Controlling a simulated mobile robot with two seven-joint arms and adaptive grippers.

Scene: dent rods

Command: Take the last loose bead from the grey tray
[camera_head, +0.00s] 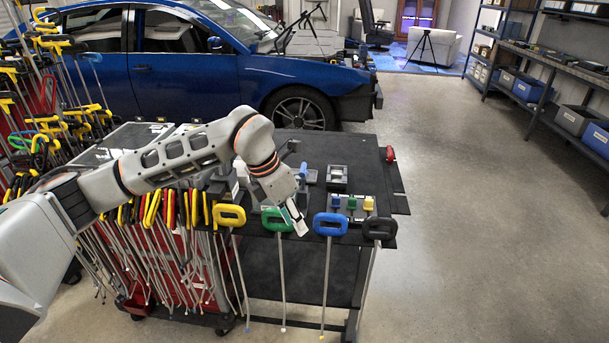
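A small grey tray (337,185) sits on the black cart top; I cannot make out a loose bead in it. Just in front of it, a grey holder carries a blue piece (336,201), a green piece (352,203) and a yellow piece (368,204). My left arm reaches in from the left, and my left gripper (298,220) points down at the cart's front edge, beside the green handle (277,219) and left of the tray and holder. Its fingers are too small to tell open from shut. My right gripper is out of view.
Rods with yellow (229,215), green, blue (330,224) and black (379,228) handles hang along the front edge of the black cart (260,258). A red item (389,154) lies at its right edge. A blue car (190,65) stands behind. The floor at right is clear.

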